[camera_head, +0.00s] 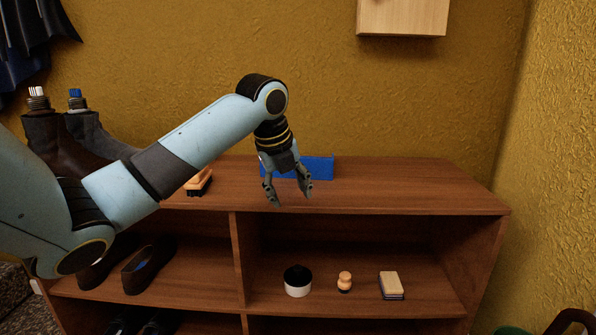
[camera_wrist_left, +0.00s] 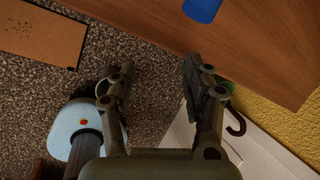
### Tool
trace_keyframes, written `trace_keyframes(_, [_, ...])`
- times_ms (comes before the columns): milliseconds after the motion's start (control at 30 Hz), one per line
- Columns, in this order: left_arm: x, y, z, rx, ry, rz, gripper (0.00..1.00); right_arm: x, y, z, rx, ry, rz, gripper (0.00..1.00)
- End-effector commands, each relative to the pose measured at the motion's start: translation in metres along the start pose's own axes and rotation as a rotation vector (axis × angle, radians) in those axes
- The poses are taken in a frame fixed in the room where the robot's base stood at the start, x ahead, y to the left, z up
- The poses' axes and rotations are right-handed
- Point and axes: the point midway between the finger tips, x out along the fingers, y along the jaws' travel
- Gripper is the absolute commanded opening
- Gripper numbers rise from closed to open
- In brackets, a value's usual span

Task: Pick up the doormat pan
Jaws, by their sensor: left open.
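A flat-looking blue object (camera_head: 321,168), which may be the doormat pan, stands on top of the wooden shoe shelf (camera_head: 400,192). My left gripper hides part of it in the head view. In the left wrist view a blue piece (camera_wrist_left: 202,9), probably the same object, is cut off by the top edge. My left gripper (camera_head: 290,196) points down, open and empty, in front of the blue object and near the shelf's front edge. Its two fingers (camera_wrist_left: 158,66) are spread apart in the left wrist view, with no object between them. My right gripper is not in view.
A brush (camera_head: 199,184) and boots (camera_head: 55,140) are on the shelf top at left. Below are shoes (camera_head: 148,268), a white-and-black tin (camera_head: 298,281), a small wooden-handled item (camera_head: 344,282) and a block (camera_head: 391,285). The right shelf top is clear. A brown mat (camera_wrist_left: 40,32) lies on the floor.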

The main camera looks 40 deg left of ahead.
Motion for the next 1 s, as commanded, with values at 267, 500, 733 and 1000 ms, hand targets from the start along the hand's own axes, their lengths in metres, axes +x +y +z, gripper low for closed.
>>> trace_keyframes(267, [-0.072, -0.036, 0.086, 0.411, -0.033, -0.043, 0.51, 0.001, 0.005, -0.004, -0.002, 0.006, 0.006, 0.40])
trace_keyframes(500, [-0.048, -0.040, 0.094, 0.472, -0.030, -0.048, 0.51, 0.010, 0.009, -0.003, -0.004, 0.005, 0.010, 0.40])
trace_keyframes(733, [-0.024, -0.042, 0.096, 0.472, -0.035, -0.050, 0.51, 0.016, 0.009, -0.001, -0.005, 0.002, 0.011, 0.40])
trace_keyframes(1000, [0.016, -0.044, 0.099, 0.469, -0.031, -0.049, 0.51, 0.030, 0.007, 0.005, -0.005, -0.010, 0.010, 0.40])
